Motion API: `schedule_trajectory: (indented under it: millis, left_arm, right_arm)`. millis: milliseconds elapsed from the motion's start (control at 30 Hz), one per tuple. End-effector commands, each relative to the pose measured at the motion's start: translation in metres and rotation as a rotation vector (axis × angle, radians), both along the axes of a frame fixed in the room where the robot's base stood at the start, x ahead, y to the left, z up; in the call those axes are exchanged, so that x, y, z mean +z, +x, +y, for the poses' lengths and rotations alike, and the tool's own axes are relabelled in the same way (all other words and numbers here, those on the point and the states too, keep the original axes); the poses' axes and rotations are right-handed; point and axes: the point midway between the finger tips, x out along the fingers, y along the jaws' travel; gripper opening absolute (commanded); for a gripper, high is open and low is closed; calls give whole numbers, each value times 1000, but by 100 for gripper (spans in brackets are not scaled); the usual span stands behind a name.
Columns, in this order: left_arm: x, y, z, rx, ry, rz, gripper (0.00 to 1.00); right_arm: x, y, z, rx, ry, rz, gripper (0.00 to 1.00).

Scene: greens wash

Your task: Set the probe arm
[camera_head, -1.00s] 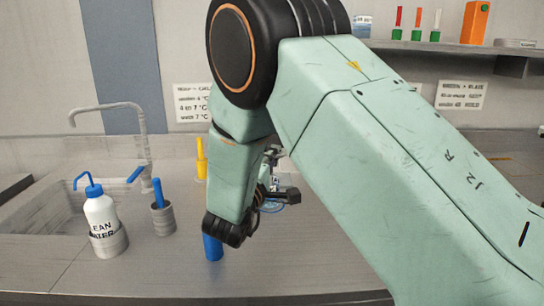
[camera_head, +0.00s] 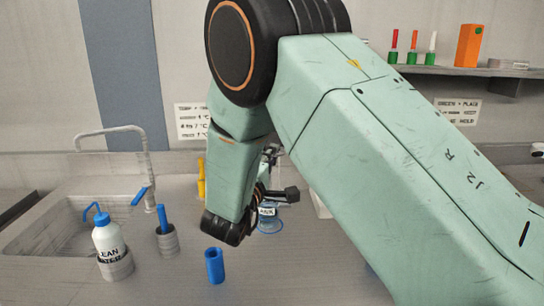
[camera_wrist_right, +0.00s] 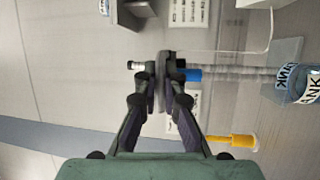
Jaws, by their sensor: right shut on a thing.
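My right gripper (camera_wrist_right: 161,85) is shut in the right wrist view, on a thin part that its fingers mostly hide, apparently the probe arm. A pale ridged knob (camera_wrist_right: 136,65) shows on one side of the fingers. A blue sleeve (camera_wrist_right: 193,75) and a grey rod (camera_wrist_right: 235,71) show on the other, the rod running towards the labelled tank (camera_wrist_right: 304,88). In the head view my right arm hides most of the gripper, and the tank's blue base (camera_head: 270,226) shows behind it. My left gripper is not in view.
A blue tumbler (camera_head: 214,266) stands near my right wrist. A wash bottle (camera_head: 108,239) and a grey cup (camera_head: 167,241) stand by the sink (camera_head: 40,237). A yellow object (camera_wrist_right: 237,141) is beside the gripper.

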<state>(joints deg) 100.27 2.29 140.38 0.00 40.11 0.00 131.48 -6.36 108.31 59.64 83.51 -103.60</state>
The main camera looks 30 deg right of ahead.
Motion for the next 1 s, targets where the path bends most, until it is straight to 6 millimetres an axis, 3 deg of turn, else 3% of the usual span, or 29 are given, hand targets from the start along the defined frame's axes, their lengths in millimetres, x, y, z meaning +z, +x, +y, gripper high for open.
schedule_trajectory:
  millis: [33, 167, 567, 600, 833, 1000]
  left_arm:
    - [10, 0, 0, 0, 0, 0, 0]
    - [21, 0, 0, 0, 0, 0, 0]
    - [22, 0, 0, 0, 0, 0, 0]
    - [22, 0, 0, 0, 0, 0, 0]
    - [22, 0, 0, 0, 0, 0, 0]
    - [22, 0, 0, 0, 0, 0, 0]
  right_arm:
    - [13, 2, 2, 7, -3, -5, 0]
    - [24, 2, 2, 7, -3, -5, 0]
    - [30, 3, 2, 6, -8, -14, 0]
    - [30, 3, 2, 6, -8, -16, 11]
    - [28, 2, 1, 4, -5, -10, 31]
    - [26, 1, 1, 3, -3, -5, 32]
